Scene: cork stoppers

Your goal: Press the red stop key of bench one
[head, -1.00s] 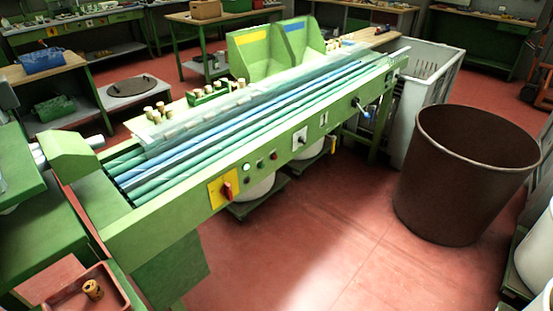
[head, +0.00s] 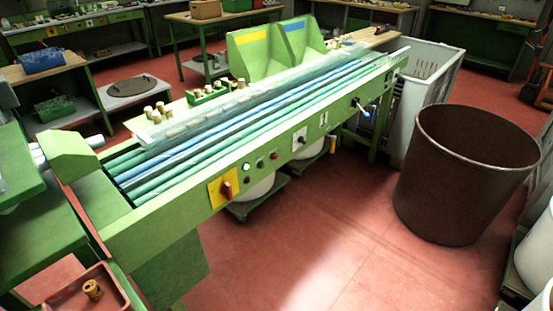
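The green sorting bench (head: 160,210) with long blue and green rollers (head: 200,148) runs across the middle of the head view. Its front panel carries a small round red key (head: 274,155), a dark green key (head: 260,161) and a white key or lamp (head: 247,167) in a row. Left of them is a red rotary switch (head: 227,188) on a yellow plate. I cannot read any bench number. Neither of my grippers is in view, and nothing is seen touching the red key.
A large brown bin (head: 465,175) stands on the right, with a white slatted crate (head: 430,85) behind it. The red floor (head: 330,230) before the bench is clear. White tubs (head: 255,187) sit under the bench. A red tray (head: 65,299) with a cork piece is at lower left.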

